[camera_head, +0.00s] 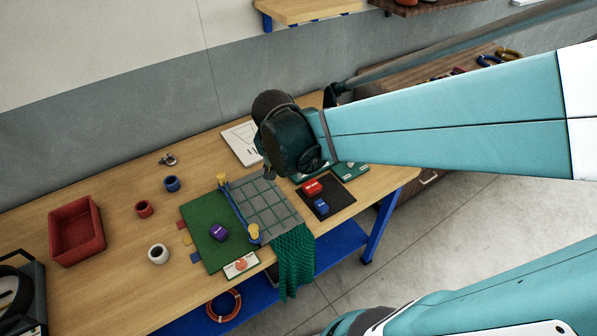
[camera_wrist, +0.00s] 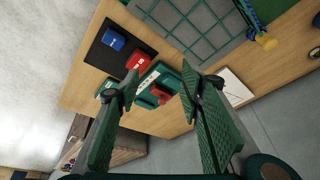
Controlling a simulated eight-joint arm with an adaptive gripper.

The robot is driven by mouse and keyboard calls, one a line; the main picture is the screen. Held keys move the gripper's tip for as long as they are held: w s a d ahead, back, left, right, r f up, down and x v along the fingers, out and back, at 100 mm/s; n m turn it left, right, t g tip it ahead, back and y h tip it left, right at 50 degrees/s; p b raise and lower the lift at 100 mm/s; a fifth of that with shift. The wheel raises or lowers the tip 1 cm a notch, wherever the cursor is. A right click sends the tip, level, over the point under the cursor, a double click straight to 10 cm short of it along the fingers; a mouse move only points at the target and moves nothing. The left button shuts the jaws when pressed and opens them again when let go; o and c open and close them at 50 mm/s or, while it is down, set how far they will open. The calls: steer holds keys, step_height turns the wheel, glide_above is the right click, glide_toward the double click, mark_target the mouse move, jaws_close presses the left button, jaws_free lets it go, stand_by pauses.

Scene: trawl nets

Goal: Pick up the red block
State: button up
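The red block (camera_head: 312,187) lies on a black mat (camera_head: 340,196) near the right end of the table, with a blue block (camera_head: 321,206) close beside it. In the wrist view the red block (camera_wrist: 137,60) is just left of the left fingertip, outside the finger gap, with the blue block (camera_wrist: 114,40) up-left of it. My gripper (camera_wrist: 162,78) is open, its two green fingers wide apart with no block held between them. In the head view the wrist is over the table's back edge, left of and behind the red block; its fingers are mostly hidden.
A green tray-like item (camera_wrist: 155,95) with a red part shows beyond the finger gap. Yellow-topped posts (camera_head: 254,233) stand up beside the grid.

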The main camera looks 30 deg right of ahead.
mark_target(312, 185)
steer(key=w+d+f+m+g+h, duration=0.1)
steer(key=w+d+f+m+g, duration=0.1)
steer(key=d+f+m, duration=0.5)
steer(key=shift+w+d+f+m+g+h, duration=0.3)
steer(key=shift+f+g, duration=0.3)
steer(key=shift+f, duration=0.7)
steer(key=shift+x, duration=1.25)
steer(key=shift+d, duration=0.1)
steer(key=shift+b+x, duration=0.4)
steer(key=shift+x, duration=2.2)
steer(key=c, duration=0.7)
